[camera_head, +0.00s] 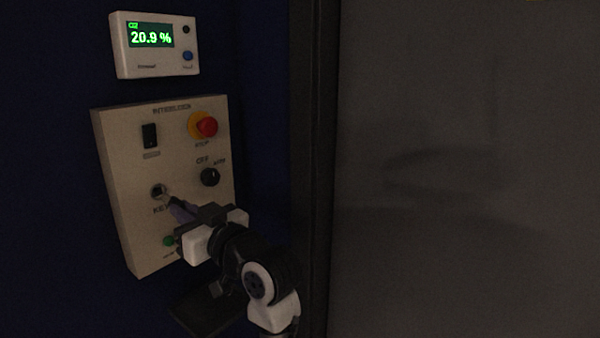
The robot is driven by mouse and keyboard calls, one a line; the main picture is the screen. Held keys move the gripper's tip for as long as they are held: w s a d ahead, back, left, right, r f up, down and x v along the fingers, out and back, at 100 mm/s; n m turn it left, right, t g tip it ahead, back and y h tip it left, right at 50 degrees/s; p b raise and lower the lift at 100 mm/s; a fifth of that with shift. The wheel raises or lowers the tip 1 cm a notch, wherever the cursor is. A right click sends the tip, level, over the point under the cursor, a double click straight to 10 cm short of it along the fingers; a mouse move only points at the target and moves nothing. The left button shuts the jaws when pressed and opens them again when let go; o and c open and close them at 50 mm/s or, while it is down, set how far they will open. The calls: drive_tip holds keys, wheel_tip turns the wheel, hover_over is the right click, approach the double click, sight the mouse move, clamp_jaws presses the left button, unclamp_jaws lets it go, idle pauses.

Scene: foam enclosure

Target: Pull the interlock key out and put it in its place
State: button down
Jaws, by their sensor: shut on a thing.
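The beige interlock panel (118,190) hangs on the dark blue wall at the left. Its round key switch (158,191) sits low on the left, above a partly hidden "KEY" label. My gripper (183,211) is just right of and below the switch, shut on the interlock key. Only a small greyish-purple part of the key (178,207) shows between the jaws and the switch. I cannot tell whether its tip is still inside the lock.
The panel also carries a black rocker switch (150,135), a red stop button (207,127), a black selector knob (210,177) and a green lamp (169,241). An oxygen display (152,40) reads 20.9 %. A dark ledge (195,312) lies below. A dark post (312,150) stands right.

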drive_tip(key=shift+s+d+f, duration=0.1)
drive_tip(key=shift+s+d, duration=0.25)
drive_tip(key=shift+d, duration=0.15)
drive_tip(key=shift+s, duration=0.1)
idle(0.4)
